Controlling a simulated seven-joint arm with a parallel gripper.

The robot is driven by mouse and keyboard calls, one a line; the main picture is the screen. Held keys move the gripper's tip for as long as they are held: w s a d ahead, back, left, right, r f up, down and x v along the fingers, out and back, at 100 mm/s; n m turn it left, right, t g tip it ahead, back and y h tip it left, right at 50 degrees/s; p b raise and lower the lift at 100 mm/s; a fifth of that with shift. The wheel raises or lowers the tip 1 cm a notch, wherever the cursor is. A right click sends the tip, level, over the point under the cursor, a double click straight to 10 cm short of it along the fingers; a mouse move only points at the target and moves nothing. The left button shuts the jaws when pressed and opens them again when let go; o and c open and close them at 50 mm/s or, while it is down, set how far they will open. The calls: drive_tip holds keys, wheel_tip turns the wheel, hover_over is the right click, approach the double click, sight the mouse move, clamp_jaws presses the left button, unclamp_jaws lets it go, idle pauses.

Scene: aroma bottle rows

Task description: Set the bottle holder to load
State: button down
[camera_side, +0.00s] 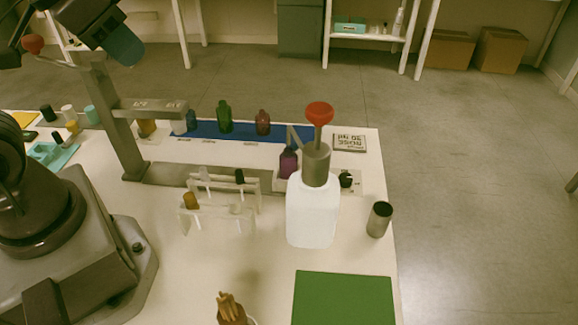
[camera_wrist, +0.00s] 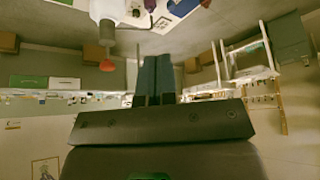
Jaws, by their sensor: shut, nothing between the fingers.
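A dark purple bottle (camera_side: 288,164) stands in a pale holder frame (camera_side: 280,184) at the right of the table, behind a white jug. A small black knob (camera_side: 346,180) sits just right of the jug, on what looks like the same pale unit; its setting is too small to read. My gripper (camera_side: 125,48) is high at the upper left of the side view, far from the holder. Its blue fingers (camera_wrist: 155,78) are shut together and empty.
The white jug (camera_side: 312,210) with a grey, red-knobbed pump partly hides the holder. A grey post (camera_side: 115,120) with an arm stands left. Racks (camera_side: 215,215) with small vials stand mid-table. A metal cup (camera_side: 379,220) and green mat (camera_side: 343,298) lie right.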

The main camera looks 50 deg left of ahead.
drive_tip(key=c, duration=1.6)
unclamp_jaws()
drive_tip(key=o, duration=0.3)
drive_tip(key=shift+w+f, duration=0.1)
drive_tip(key=shift+f, duration=0.2)
drive_tip(key=o, duration=0.5)
drive_tip(key=shift+w+a+f+g, duration=0.1)
drive_tip(key=shift+w+f+g, duration=0.8)
drive_tip(key=shift+w+f, duration=0.1)
drive_tip(key=g, duration=0.4)
hover_over(293, 141)
wheel_tip(293, 141, down, 17)
wheel_tip(293, 141, down, 12)
drive_tip(key=shift+f, duration=0.25)
